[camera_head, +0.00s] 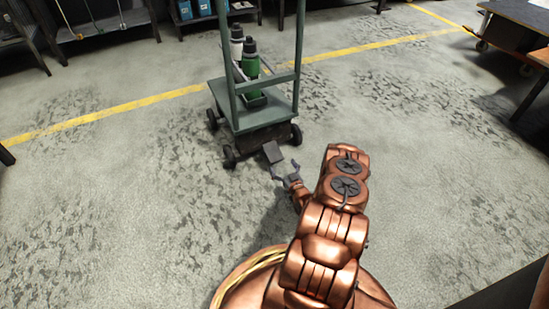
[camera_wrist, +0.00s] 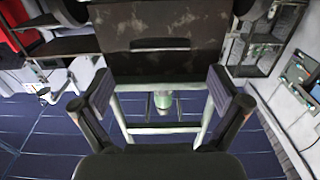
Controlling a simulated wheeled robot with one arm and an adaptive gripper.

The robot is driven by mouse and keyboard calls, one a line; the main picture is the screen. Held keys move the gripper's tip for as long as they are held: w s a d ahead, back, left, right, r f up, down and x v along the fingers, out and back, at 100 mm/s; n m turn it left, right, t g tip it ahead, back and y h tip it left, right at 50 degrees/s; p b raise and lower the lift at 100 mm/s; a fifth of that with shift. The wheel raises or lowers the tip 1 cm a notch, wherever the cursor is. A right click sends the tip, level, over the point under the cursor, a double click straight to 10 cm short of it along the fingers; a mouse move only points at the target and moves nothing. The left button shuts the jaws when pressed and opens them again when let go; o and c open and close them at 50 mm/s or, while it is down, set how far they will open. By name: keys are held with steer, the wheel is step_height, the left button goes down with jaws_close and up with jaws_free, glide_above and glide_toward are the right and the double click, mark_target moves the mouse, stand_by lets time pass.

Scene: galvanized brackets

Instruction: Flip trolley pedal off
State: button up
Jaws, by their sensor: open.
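The green trolley (camera_head: 268,113) stands ahead of my arm in the head view. Its pedal (camera_head: 272,152), a small dark grey plate, juts from the near side between the near wheels. My gripper (camera_head: 284,171) is open and empty just below and right of the pedal, with a small gap showing. In the wrist view, my two fingers (camera_wrist: 160,88) are spread wide. A dark, scuffed plate (camera_wrist: 160,22) fills the top middle beyond them. It may be the pedal, but I cannot tell for sure. The trolley's frame (camera_wrist: 122,118) shows between the fingers.
A green bottle (camera_head: 250,62) and a white bottle (camera_head: 237,45) ride on the trolley. A yellow line (camera_head: 120,108) crosses the floor behind it. Shelving lines the back, and a table (camera_head: 519,14) stands at upper right. The floor on both sides is clear.

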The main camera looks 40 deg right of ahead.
mark_target(275, 155)
steer(key=shift+b+x, duration=1.25)
steer(key=shift+x, duration=2.55)
steer(key=c, duration=1.7)
step_height(275, 155, up, 3)
steer(key=g+p, duration=0.2)
steer(key=p, duration=0.3)
steer(key=shift+s+a+f+g+y, duration=0.1)
steer(key=shift+f+g+y, duration=0.05)
steer(key=shift+g+y, duration=0.2)
steer(key=g+p, duration=0.1)
steer(key=p, duration=0.1)
steer(key=r+g+y+p, duration=0.1)
steer(key=g+p, duration=0.1)
steer(key=shift+r, duration=0.25)
steer(key=shift+w+r+g+y+p, duration=0.2)
steer(key=shift+g+y+p, duration=0.15)
steer(key=shift+g+p, duration=0.5)
steer(key=o, duration=1.7)
